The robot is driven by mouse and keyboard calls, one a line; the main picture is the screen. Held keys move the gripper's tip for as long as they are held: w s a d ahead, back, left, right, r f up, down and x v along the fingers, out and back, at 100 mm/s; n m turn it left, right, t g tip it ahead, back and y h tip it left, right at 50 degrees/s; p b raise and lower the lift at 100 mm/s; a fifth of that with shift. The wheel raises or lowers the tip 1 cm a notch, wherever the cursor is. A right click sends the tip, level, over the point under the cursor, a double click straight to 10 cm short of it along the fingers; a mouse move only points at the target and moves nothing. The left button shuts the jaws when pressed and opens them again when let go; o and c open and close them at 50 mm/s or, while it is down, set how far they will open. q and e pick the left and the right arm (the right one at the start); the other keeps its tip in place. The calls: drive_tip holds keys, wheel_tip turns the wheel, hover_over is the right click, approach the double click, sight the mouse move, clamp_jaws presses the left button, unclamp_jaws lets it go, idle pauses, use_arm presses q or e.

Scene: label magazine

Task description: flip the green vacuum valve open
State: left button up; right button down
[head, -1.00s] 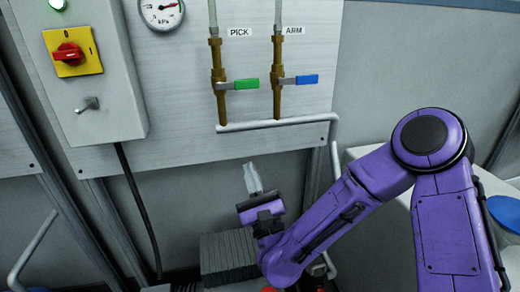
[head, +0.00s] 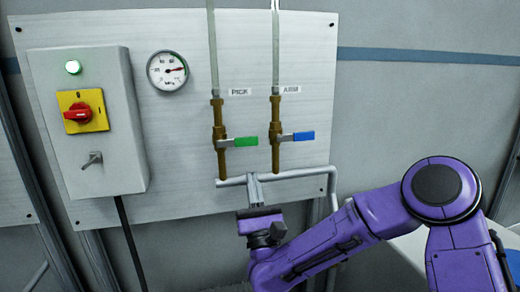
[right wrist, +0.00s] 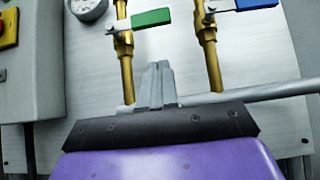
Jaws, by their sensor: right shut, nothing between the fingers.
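The green valve handle (head: 239,142) sticks out sideways to the right from the left brass pipe, under the PICK label (head: 240,92). It lies about level, across the pipe. In the right wrist view the green handle (right wrist: 152,17) is near the top, above my fingers. My right gripper (head: 253,177) is shut and empty, pointing up, below the green handle and in front of the grey horizontal pipe. In the right wrist view its closed fingers (right wrist: 158,80) stand upright between the two brass pipes. The left gripper is out of view.
A blue valve handle (head: 304,136) sits on the right brass pipe, also level. A grey horizontal pipe (head: 305,172) runs below both valves. A gauge (head: 167,70) and a control box (head: 90,125) with a red knob (head: 77,114) are at the left.

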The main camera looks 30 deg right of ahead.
sight(246, 142)
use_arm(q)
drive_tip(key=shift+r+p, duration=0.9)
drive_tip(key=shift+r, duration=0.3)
use_arm(e)
drive_tip(key=shift+w+d+r, duration=0.1)
drive_tip(key=shift+w+r, duration=0.15)
drive_tip(key=shift+r, duration=0.65)
drive_tip(key=shift+w+d+r, duration=0.1)
drive_tip(key=shift+w+r, duration=0.15)
drive_tip(key=shift+r, duration=0.6)
drive_tip(key=shift+w+r, duration=0.25)
drive_tip(key=shift+r, duration=0.65)
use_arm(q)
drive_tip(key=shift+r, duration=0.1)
